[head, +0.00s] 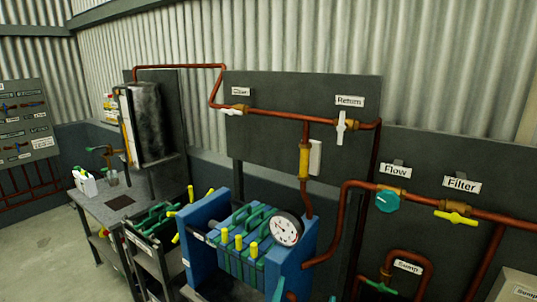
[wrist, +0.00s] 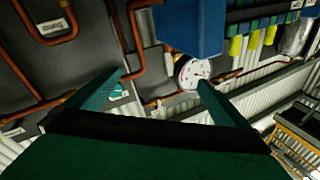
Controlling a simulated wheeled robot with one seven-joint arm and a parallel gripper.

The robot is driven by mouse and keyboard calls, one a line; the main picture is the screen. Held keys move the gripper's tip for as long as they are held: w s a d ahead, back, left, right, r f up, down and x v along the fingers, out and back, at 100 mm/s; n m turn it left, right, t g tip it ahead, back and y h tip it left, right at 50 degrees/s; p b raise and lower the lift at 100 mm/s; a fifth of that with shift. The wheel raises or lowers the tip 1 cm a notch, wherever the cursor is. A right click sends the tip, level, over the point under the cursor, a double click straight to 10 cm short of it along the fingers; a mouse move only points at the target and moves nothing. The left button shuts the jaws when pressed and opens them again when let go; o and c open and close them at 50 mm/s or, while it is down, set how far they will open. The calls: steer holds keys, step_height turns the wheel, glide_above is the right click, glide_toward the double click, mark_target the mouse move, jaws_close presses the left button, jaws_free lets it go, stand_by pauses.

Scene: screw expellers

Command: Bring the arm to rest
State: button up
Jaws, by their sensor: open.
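My gripper (wrist: 161,79) shows at the bottom of the wrist view, with two teal fingers spread apart and nothing between them. Beyond the fingers, the round white gauge (wrist: 194,72) and a blue block of the press (wrist: 188,25) show, with the scene tilted. The gap between the fingertips and the gauge is hard to judge. In the head view, neither my arm nor my gripper shows. The blue press (head: 203,235) with its gauge (head: 286,229) stands at the lower middle there.
Copper pipes (head: 337,215) run along dark panels, with a white return valve (head: 341,127), a teal flow knob (head: 387,201) and a yellow filter valve (head: 455,216). A grey bench (head: 98,203) stands at left. Bare floor (head: 45,260) lies at lower left.

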steer(key=s+a+f+n+g+y, duration=0.1)
steer(key=s+a+f+n+y, duration=0.15)
steer(key=s+f, duration=0.6)
steer(key=s+a+f+n+g+y, duration=0.1)
steer(key=s+a+f+n+y, duration=0.15)
steer(key=s+f, duration=0.6)
steer(key=s+a, duration=0.2)
steer(key=s, duration=0.9)
steer(key=s+a+n+g, duration=0.1)
steer(key=s+a, duration=0.1)
steer(key=s, duration=0.9)
steer(key=shift+a+f+n+g, duration=0.15)
steer(key=shift+f+n+g, duration=0.15)
steer(key=shift+f, duration=0.05)
